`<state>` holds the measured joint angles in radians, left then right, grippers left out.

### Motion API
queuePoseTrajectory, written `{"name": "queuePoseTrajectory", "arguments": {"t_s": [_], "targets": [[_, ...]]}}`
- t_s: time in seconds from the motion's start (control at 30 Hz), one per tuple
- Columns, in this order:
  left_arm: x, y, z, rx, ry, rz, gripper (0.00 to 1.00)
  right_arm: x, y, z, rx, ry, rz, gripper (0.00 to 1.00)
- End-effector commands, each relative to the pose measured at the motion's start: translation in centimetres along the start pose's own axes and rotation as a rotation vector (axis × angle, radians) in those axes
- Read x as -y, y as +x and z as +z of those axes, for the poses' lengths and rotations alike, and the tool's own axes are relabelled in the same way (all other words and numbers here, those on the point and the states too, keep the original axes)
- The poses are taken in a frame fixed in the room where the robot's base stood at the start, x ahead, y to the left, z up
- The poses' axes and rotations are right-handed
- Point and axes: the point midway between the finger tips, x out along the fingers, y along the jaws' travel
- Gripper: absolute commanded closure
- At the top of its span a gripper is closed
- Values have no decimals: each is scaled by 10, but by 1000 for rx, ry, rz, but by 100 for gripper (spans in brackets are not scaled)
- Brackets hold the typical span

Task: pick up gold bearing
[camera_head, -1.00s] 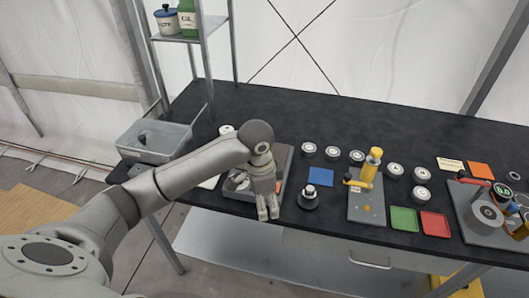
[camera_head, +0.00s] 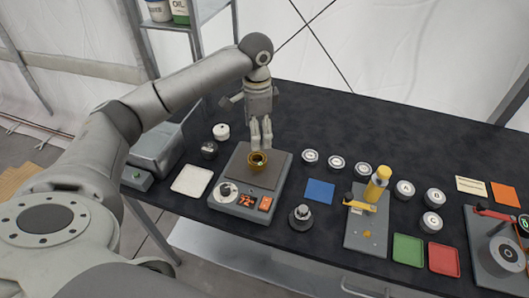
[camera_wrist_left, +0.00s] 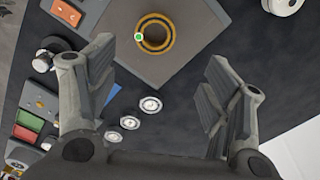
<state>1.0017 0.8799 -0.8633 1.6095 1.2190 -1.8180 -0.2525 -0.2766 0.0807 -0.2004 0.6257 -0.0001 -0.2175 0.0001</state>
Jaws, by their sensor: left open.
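The gold bearing (camera_head: 258,160) is a small gold ring lying on the flat plate of the grey device (camera_head: 232,178). In the left wrist view the gold bearing (camera_wrist_left: 156,36) shows as a gold ring with a dark centre and a green dot on its rim. My left gripper (camera_head: 261,140) is just behind and above the bearing in the head view. In the left wrist view my left gripper (camera_wrist_left: 158,75) has its fingers spread apart with nothing between them, and the bearing shows beyond them. My right gripper is not in view.
The device has a dial and a lit orange display in front. A white pad (camera_head: 192,181) and a grey bin (camera_head: 157,150) lie to its left. A blue square (camera_head: 319,191), a dark knobbed piece (camera_head: 300,217) and a yellow-handled press (camera_head: 367,215) lie to its right.

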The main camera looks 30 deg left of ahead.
Motion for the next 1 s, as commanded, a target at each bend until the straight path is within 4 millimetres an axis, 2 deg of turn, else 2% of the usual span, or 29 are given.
{"name": "queuePoseTrajectory", "arguments": {"t_s": [0.13, 0.2, 0.3, 0.4, 0.53, 0.7, 0.8, 1.0], "targets": [[-1, 25, 1, 5, 0, 3, 27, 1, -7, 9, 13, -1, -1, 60], [-1, 35, 1, 4, 0, 3, 27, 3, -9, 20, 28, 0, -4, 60], [-1, 44, 0, 2, 0, 2, 27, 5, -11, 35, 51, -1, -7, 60], [-1, 50, 0, 1, 0, 1, 27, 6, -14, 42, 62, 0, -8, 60], [-3, 66, 1, 4, 0, 4, 27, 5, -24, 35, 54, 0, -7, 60], [-2, 91, 1, 3, 1, 1, 27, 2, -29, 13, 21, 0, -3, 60], [-2, 98, 1, 1, 1, 0, 27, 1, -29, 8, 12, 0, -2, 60], [-2, 100, 1, 0, 1, -1, 27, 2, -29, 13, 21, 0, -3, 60]]}}
